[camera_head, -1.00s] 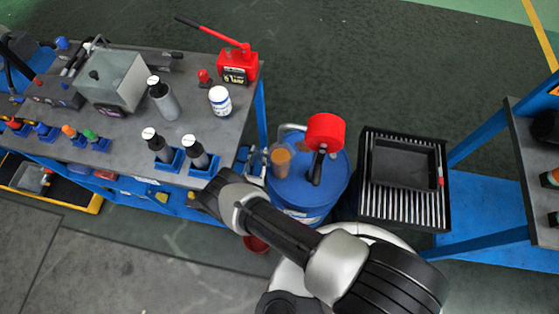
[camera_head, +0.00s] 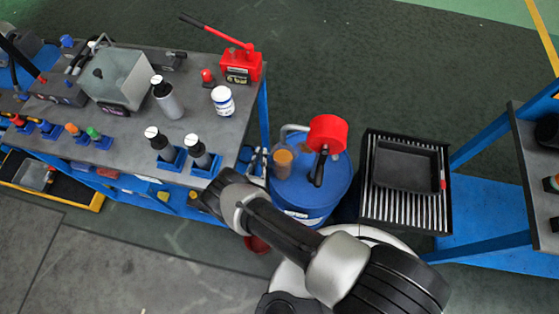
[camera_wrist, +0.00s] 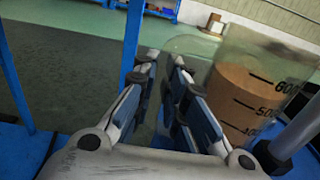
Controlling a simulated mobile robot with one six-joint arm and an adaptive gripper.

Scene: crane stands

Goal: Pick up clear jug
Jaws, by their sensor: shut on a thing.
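The clear jug (camera_head: 283,162) is see-through with brown contents. In the head view it appears upright over the left part of the blue drum's top (camera_head: 330,185); whether its base touches the drum cannot be told. In the wrist view the jug (camera_wrist: 245,100) fills the right side, its dark volume marks and brown contents showing. My gripper (camera_wrist: 165,75) is shut on the jug's left side, apparently at its clear handle. In the head view my gripper (camera_head: 252,163) is small, left of the jug.
A red-headed tool (camera_head: 327,133) stands on the drum close right of the jug. A workbench (camera_head: 120,140) with several bottles is at left. A black tray (camera_head: 406,165) on a slatted stand is right of the drum. A blue post (camera_wrist: 132,40) rises beyond my fingers.

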